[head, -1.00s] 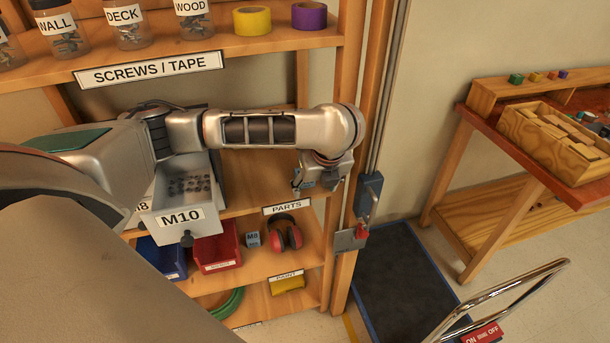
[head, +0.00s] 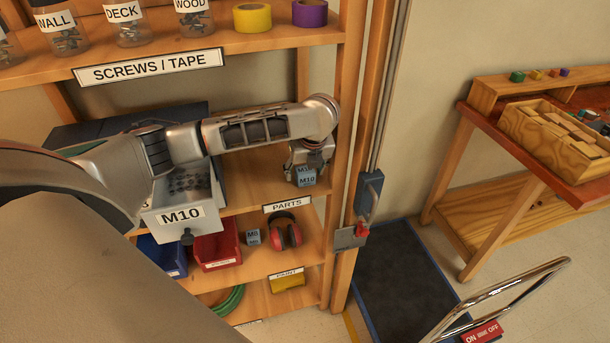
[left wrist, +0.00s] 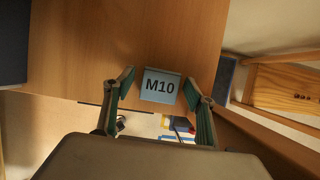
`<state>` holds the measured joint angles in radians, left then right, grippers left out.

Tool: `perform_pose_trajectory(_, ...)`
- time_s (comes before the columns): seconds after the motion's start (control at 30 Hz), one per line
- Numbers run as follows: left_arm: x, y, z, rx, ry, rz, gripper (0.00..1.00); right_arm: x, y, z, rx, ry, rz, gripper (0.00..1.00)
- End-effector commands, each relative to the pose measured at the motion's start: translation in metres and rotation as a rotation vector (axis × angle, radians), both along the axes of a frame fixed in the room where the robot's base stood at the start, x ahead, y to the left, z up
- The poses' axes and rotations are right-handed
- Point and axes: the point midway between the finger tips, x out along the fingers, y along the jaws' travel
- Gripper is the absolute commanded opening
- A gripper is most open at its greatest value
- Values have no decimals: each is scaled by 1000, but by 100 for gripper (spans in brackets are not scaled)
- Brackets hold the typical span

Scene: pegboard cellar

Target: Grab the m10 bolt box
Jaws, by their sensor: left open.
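The M10 bolt box (head: 307,180), a small blue-grey box labelled M10, sits near the right end of the middle shelf. My left gripper (head: 309,156) is just above and behind it, pointing down, and partly hides it. In the left wrist view the box (left wrist: 160,86) lies between the two spread fingers, with a gap visible on each side. The left gripper is open and holds nothing. My right gripper is not in view.
A pulled-out drawer (head: 181,218) labelled M10, with loose bolts, is at the left. Below are a red bin (head: 217,251), a similar small blue box (head: 253,237) and red earmuffs (head: 286,232). A wooden post (head: 345,150) stands right of the box. The upper shelf (head: 150,60) overhangs.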

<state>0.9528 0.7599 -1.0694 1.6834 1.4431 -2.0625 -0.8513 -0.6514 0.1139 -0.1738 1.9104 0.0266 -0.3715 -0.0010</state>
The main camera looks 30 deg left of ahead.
Motion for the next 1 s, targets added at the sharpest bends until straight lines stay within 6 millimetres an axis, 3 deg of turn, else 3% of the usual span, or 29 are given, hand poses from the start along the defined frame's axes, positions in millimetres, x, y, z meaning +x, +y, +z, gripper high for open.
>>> perform_pose_trajectory(0.27, 1, 1, -3, -1, -1, 0, 56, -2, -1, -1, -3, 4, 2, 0)
perform_pose_trajectory(0.4, 1, 0, -3, -1, -1, 0, 19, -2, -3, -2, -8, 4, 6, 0)
perform_pose_trajectory(0.47, 1, 0, -3, -1, -1, 0, 7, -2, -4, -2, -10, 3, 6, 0)
perform_pose_trajectory(0.8, 1, 1, 0, 0, -2, -1, 7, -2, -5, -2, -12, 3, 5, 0)
perform_pose_trajectory(1.0, 2, 0, 14, 0, -4, 0, 7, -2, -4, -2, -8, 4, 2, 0)
